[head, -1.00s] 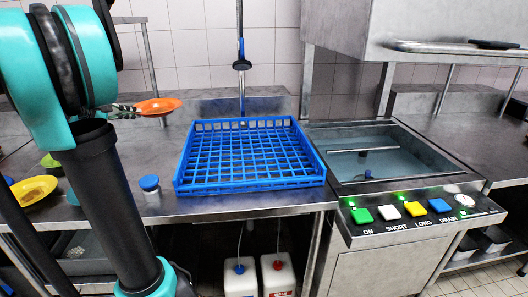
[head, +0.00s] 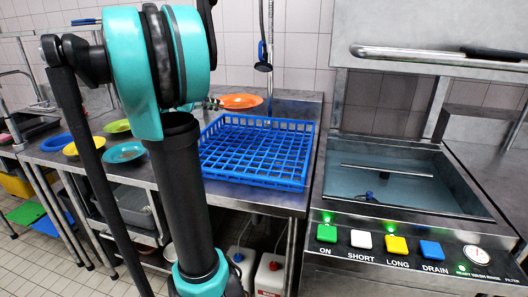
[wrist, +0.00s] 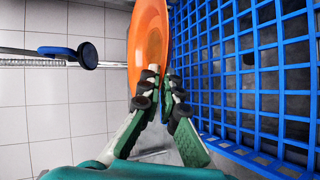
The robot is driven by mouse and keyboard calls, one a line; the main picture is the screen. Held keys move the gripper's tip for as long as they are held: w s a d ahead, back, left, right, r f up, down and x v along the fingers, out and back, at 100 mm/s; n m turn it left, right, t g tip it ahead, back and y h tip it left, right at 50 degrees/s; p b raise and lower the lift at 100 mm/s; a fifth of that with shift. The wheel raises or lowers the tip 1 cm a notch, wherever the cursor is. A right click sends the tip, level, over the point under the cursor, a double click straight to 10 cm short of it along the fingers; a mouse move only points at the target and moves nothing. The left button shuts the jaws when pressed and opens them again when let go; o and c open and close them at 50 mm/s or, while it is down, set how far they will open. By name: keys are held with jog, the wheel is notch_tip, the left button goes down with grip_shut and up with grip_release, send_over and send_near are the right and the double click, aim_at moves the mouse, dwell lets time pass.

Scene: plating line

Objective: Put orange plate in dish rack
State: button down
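The orange plate (head: 241,101) is held in the air above the back edge of the blue dish rack (head: 252,180). My gripper (head: 215,102) is partly hidden behind my arm in the head view. In the wrist view, my gripper (wrist: 162,88) is shut on the rim of the orange plate (wrist: 147,42). There the plate is seen at a slant beside the grid of the rack (wrist: 210,75). The rack looks empty and sits on the steel counter.
A dishwasher (head: 385,180) with an open hood and lit buttons stands right of the rack. A hanging spray hose (head: 263,55) is behind the rack. Yellow (head: 82,146), teal (head: 124,152), green (head: 117,126) and blue (head: 56,142) plates lie on the left counter.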

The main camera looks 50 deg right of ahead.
aim_at(222, 161)
jog(key=f, duration=2)
jog(key=shift+s+d, duration=0.1)
jog(key=shift+s, duration=0.3)
jog(key=shift+f, duration=0.15)
jog(key=c, duration=2)
grip_release()
jog(key=shift+r, duration=0.25)
jog(key=v, duration=1.2)
